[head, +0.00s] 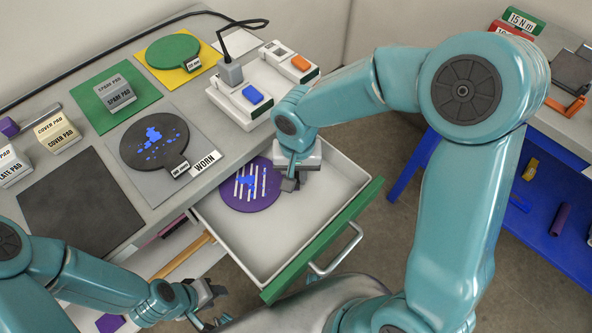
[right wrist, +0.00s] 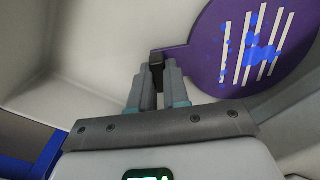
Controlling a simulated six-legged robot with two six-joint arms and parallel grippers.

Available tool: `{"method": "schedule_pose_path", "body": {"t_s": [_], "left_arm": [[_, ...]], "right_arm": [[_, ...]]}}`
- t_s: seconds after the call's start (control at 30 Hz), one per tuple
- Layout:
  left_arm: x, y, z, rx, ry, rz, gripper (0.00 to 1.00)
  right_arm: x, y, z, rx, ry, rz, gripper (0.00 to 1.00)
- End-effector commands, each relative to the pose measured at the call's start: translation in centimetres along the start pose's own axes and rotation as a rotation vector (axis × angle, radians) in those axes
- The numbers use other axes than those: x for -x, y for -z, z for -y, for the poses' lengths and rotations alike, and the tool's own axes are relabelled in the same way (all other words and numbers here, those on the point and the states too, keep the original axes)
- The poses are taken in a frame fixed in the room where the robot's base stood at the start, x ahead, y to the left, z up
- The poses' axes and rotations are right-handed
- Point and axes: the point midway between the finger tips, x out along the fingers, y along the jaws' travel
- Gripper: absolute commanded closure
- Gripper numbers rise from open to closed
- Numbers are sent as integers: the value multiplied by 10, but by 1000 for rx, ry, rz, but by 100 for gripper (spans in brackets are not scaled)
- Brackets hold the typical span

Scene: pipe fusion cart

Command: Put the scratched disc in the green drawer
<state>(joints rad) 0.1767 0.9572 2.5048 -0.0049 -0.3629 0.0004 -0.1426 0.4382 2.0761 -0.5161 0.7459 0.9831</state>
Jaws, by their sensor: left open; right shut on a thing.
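The scratched disc (head: 250,188) is purple with white stripes and blue smudges. It is inside the open green drawer (head: 335,243), near its back left corner; I cannot tell whether it touches the drawer floor. My right gripper (head: 290,184) reaches down into the drawer and is shut on the disc's small tab. In the right wrist view, the fingers (right wrist: 157,75) close on the tab and the disc (right wrist: 255,45) extends to the upper right. My left gripper (head: 208,301) is open and empty at the lower left, in front of the bench.
A dark disc (head: 154,142) with blue smudges lies on a grey mat beside a WORN label (head: 205,161). A green disc (head: 172,51) lies on a yellow mat. A white switch box (head: 253,98) stands behind the drawer. A blue-legged table (head: 565,130) is at right.

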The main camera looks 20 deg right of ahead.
Motion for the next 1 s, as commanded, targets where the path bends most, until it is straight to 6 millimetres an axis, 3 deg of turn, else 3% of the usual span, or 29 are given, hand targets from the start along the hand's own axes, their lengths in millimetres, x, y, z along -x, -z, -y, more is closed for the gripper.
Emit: {"method": "schedule_pose_path", "body": {"t_s": [0.03,0.1,0.37,0.53,0.8,1.0], "left_arm": [[-2,0,1,0,0,0,60],[-1,0,0,-1,0,0,60],[-1,0,0,-1,0,0,60],[5,0,-2,-1,0,0,60],[13,0,-5,-1,0,0,60],[17,0,-6,-1,0,0,60]], "right_arm": [[-2,0,0,-1,0,0,81],[-1,0,0,0,0,0,59],[-1,2,1,0,-1,0,59],[12,4,2,0,0,-3,59],[74,4,2,0,3,-5,59],[110,3,2,0,1,-2,59]]}}
